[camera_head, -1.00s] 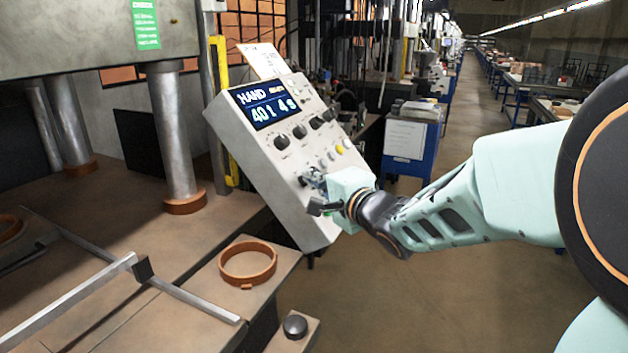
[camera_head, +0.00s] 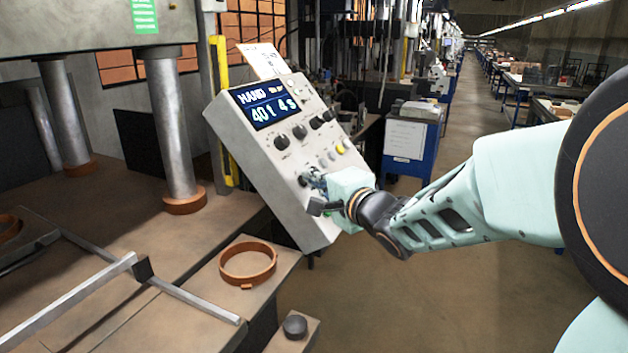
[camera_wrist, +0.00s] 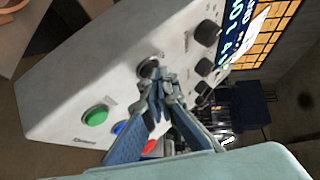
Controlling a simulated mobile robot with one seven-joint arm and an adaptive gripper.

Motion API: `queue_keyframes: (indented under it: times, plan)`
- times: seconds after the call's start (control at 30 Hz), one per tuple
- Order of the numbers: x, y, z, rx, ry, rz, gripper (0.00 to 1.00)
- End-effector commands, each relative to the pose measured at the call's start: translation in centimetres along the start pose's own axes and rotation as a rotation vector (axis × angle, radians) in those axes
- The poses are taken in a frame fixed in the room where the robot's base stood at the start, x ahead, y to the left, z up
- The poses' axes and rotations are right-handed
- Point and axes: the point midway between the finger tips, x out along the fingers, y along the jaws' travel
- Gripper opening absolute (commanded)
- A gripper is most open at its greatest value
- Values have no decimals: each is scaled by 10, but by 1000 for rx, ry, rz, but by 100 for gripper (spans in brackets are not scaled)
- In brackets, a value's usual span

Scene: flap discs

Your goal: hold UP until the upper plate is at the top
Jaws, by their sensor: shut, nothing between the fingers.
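The upper plate (camera_head: 90,28) is a grey block at the top left of the head view, with a green label on it. Its top is cut off by the frame. The control panel (camera_head: 285,160) is a tilted light-grey box. Its display (camera_head: 266,104) reads HAND and 40t 4s. My gripper (camera_head: 312,183) is shut and empty, its tips at the panel's lower part. In the wrist view the tips (camera_wrist: 157,82) are at a dark round button (camera_wrist: 148,67); I cannot tell whether it is pressed in. Green (camera_wrist: 95,115), blue (camera_wrist: 120,128) and red (camera_wrist: 151,146) buttons are nearby.
Steel columns (camera_head: 170,130) stand on the brown press bed (camera_head: 120,215). An orange ring (camera_head: 248,263) and a black knob (camera_head: 295,326) are at the front. A yellow bar (camera_head: 222,110) is behind the panel. The aisle floor (camera_head: 420,300) is clear.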

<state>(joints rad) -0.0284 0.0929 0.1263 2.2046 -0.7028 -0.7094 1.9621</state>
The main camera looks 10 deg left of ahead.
Motion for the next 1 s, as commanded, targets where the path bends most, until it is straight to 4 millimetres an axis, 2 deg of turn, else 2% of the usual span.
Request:
queue_keyframes:
  times: [1.0]
  plan:
    - [-12, -9, -9, 0, -1, 0, 0]
